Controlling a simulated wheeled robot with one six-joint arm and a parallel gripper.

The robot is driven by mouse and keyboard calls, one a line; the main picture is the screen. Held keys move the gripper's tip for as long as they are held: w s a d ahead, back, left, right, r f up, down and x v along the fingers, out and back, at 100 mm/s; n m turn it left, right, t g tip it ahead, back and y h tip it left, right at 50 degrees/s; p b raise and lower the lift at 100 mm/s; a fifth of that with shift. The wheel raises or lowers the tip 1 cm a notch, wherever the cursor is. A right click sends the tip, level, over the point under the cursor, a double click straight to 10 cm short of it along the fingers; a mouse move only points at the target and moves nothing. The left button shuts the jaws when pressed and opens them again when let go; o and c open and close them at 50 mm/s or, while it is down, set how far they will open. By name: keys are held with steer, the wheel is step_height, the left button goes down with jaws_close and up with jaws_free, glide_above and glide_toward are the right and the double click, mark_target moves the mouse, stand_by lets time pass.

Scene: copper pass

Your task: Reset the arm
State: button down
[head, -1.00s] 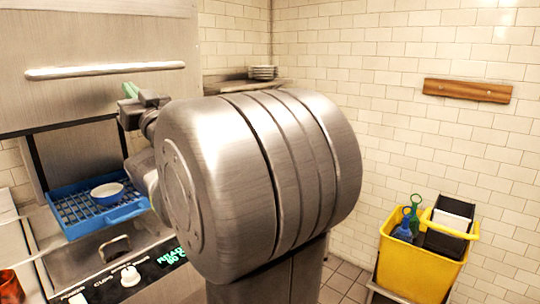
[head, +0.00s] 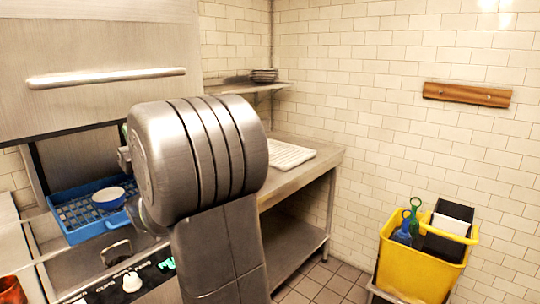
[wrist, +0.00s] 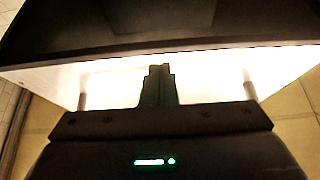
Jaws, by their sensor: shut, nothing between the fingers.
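In the head view my arm stands in the middle of the picture, its large grey joint turned towards the camera. My gripper is mostly hidden behind it; only a sliver shows at the joint's left edge. In the wrist view my gripper (wrist: 158,84) is shut with its green fingers together and nothing between them. A bright white surface and a dark band fill the wrist view beyond the fingertips.
A blue rack (head: 82,232) holding a white bowl (head: 108,197) sits in the open dishwasher at left. A steel table (head: 322,160) with a white ribbed tray (head: 288,155) stands behind my arm.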

steer(key=b+v, duration=0.1)
steer(key=v, duration=0.6)
steer(key=shift+f+b, duration=0.25)
steer(key=shift+b, duration=0.05)
